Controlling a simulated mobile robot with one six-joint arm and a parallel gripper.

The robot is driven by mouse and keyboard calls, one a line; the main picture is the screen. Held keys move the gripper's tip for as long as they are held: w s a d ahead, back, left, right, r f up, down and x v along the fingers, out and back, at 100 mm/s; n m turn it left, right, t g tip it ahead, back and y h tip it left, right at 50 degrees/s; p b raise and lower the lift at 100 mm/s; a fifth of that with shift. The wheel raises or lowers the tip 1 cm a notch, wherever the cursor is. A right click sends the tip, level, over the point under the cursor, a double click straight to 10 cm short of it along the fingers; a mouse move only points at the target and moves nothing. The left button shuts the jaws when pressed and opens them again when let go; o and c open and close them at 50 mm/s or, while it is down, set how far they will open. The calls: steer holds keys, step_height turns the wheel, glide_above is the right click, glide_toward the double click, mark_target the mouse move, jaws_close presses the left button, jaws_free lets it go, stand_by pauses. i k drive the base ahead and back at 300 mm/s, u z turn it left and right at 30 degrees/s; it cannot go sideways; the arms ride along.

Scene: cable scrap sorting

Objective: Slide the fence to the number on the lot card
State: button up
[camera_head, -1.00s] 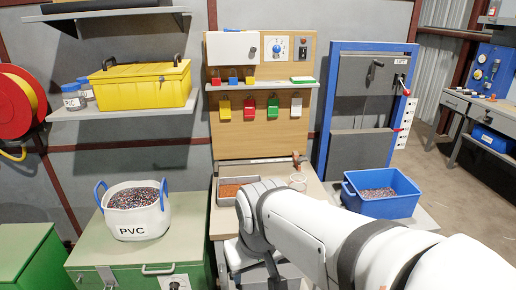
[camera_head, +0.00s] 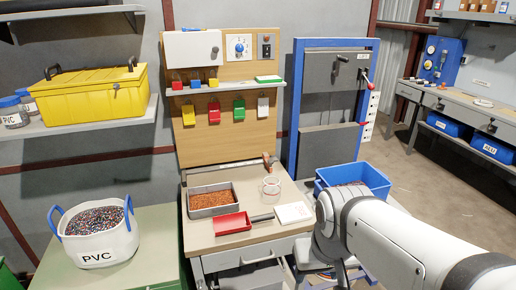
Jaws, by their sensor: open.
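At the back of the wooden workbench a dark metal rail (camera_head: 225,173) runs along the base of the pegboard. A reddish-brown block (camera_head: 268,160), which may be the fence, stands at the rail's right end. Any scale numbers there are too small to read. A white card or pad (camera_head: 293,212) lies at the bench's right front; its faint print is unreadable, and I cannot tell whether it is the lot card. My arm comes in from the lower right and bends down in front of the bench's right side. My gripper's fingers do not show.
On the bench are a tray of copper granules (camera_head: 211,199), a red scoop (camera_head: 233,223) and a clear glass ring or jar (camera_head: 270,186). A PVC bag (camera_head: 98,252) stands left, a blue bin (camera_head: 352,178) right behind my arm.

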mark_target(269, 163)
steer(key=z, duration=0.05)
steer(key=k, duration=0.65)
steer(key=u, duration=0.45)
steer(key=i, duration=1.55)
steer(key=z, duration=0.6)
